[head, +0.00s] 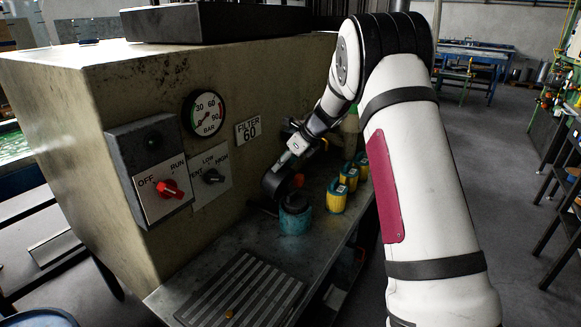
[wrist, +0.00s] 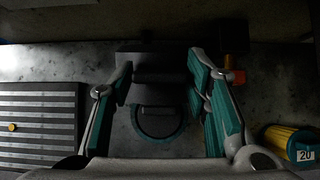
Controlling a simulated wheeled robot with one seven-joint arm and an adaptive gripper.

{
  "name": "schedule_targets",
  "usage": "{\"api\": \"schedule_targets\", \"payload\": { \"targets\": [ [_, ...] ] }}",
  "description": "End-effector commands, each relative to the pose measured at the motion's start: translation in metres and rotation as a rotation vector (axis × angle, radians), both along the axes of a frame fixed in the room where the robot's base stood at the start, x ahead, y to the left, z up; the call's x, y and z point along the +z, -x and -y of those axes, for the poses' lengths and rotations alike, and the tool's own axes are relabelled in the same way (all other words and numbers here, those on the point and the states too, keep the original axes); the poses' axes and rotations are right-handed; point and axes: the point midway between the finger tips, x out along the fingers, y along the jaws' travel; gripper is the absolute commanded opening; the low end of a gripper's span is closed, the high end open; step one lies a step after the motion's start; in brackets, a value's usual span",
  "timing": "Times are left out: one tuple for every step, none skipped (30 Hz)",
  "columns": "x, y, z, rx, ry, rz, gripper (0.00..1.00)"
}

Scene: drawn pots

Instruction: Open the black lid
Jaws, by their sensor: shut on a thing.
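The black lid (head: 295,203) sits at the top of a teal pot (head: 295,223) on the metal bench, close to the machine's front. In the wrist view, a dark part of the lid (wrist: 152,77) lies between the fingers, above the pot's round teal rim (wrist: 157,136). My gripper (wrist: 158,80) is shut on this dark part, with a teal-padded finger on either side. In the head view, my arm's end reaches down to the pot from behind. The fingertips are hard to make out there, and I cannot tell whether the lid is raised at all.
Several yellow-and-teal filters (head: 337,196) stand behind and right of the pot; one filter (wrist: 302,146) shows at the wrist view's right edge. A ribbed grate (head: 243,290) lies in front. The machine panel with a red knob (head: 171,189) rises at left. Open floor lies right.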

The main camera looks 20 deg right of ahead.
Motion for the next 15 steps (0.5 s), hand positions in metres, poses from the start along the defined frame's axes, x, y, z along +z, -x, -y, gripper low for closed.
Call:
{"api": "schedule_targets", "payload": {
  "targets": [
    [0.001,-0.009,-0.009,0.01,0.02,-0.02,0.0],
    [0.001,-0.011,-0.011,0.01,0.033,-0.039,0.0],
    [0.001,-0.015,-0.013,0.01,0.051,-0.064,0.0],
    [0.001,-0.017,-0.015,0.01,0.063,-0.084,0.0],
    [0.0,-0.02,-0.017,0.01,0.076,-0.105,0.0],
    [-0.001,-0.023,-0.019,0.009,0.094,-0.131,0.0],
    [-0.001,-0.026,-0.021,0.008,0.104,-0.146,0.0],
    [-0.001,-0.027,-0.02,0.005,0.098,-0.144,0.0],
    [-0.002,-0.03,-0.023,0.005,0.096,-0.143,0.0],
    [-0.002,-0.033,-0.024,0.004,0.094,-0.143,0.0],
    [-0.002,-0.035,-0.026,0.003,0.094,-0.143,0.0],
    [-0.003,-0.038,-0.028,0.003,0.093,-0.143,0.0],
    [-0.003,-0.04,-0.029,0.003,0.093,-0.142,0.0],
    [-0.004,-0.042,-0.031,0.003,0.093,-0.142,0.0],
    [-0.004,-0.044,-0.032,0.003,0.093,-0.142,0.0]
  ]
}}
